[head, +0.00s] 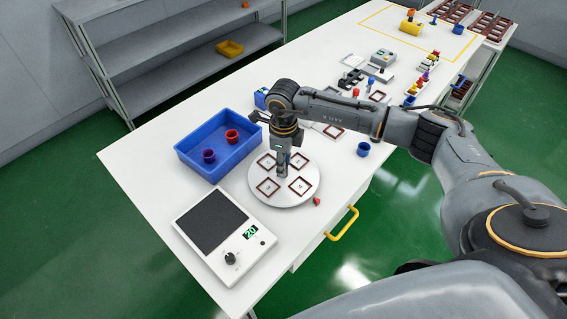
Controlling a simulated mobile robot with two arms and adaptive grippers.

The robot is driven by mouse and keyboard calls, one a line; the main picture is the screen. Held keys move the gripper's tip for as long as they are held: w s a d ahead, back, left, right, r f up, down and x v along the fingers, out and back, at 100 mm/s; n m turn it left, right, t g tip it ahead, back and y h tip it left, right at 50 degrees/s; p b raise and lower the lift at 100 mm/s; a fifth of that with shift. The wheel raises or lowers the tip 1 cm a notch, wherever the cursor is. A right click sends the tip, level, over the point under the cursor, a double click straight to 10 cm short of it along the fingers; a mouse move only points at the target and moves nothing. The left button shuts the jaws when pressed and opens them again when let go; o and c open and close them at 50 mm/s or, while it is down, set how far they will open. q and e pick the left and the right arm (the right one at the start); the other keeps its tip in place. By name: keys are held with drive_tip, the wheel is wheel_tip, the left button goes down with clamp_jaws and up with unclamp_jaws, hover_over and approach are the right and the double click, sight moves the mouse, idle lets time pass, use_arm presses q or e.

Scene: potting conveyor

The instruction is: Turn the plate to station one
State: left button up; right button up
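The plate (284,198) is a round, light grey disc on the white table, with several brown square frames on its top, one of them at its front left (268,187). My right gripper (282,174) points straight down over the middle of the plate, its tips at or just above the surface. Whether it touches or holds anything at the centre is hidden, and its finger gap is too small to read. The marks inside the squares are too small to read. My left gripper is not in view.
A blue tray (190,151) with two cups stands left of the plate. A device with a dial and display (225,236) is in front. A small red piece (317,201) lies close to the plate's right edge. A blue cup (364,149) and several small items stand farther right and back.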

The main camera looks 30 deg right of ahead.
drive_tip(key=shift+f, duration=1)
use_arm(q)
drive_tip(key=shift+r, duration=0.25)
use_arm(e)
clamp_jaws()
